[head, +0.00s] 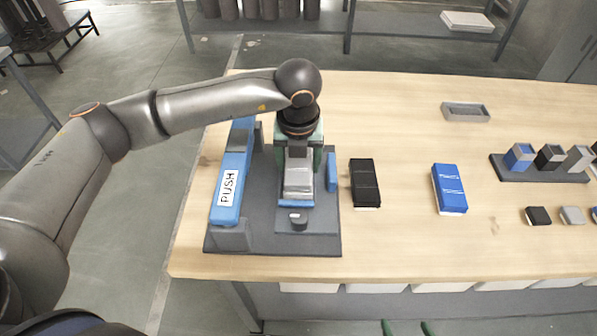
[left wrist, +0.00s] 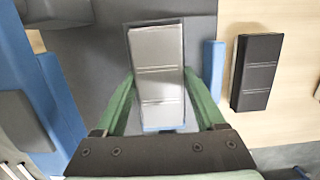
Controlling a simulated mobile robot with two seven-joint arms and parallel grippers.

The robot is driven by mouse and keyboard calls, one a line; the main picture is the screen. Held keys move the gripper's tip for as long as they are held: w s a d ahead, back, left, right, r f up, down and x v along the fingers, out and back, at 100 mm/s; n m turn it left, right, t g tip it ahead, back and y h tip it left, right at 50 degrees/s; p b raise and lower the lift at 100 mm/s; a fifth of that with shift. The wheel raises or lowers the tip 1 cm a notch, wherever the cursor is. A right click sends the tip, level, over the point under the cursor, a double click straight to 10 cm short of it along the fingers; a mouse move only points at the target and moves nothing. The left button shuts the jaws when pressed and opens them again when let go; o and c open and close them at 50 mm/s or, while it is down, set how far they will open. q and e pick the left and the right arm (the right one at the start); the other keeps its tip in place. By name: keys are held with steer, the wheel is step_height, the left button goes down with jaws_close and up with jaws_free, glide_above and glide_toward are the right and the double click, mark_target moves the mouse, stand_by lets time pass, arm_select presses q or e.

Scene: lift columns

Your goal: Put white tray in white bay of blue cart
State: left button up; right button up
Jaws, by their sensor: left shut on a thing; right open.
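My left gripper (head: 302,165) points down over the grey fixture (head: 262,240) on the wooden table. Its green fingers are shut on a silver-grey box (head: 298,182), one on each side; the box also shows in the left wrist view (left wrist: 157,75). The box is at the fixture's raised middle block, with a blue strip at its near end. I cannot tell whether it rests there. The green fingertips of my right gripper (head: 407,328) show apart at the bottom edge. A whitish tray (head: 466,21) lies on a back shelf. I see no blue cart with a white bay.
A blue bar marked PUSH (head: 229,185) runs along the fixture's left side. A black box (head: 365,183) and a blue box (head: 449,188) lie to the right. A grey tray (head: 466,112) and a rack of coloured holders (head: 545,170) stand further right. Table between them is clear.

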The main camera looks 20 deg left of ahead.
arm_select(q)
steer(key=shift+r+p, duration=1.5)
steer(key=shift+r, duration=1.55)
steer(key=shift+f, duration=0.1)
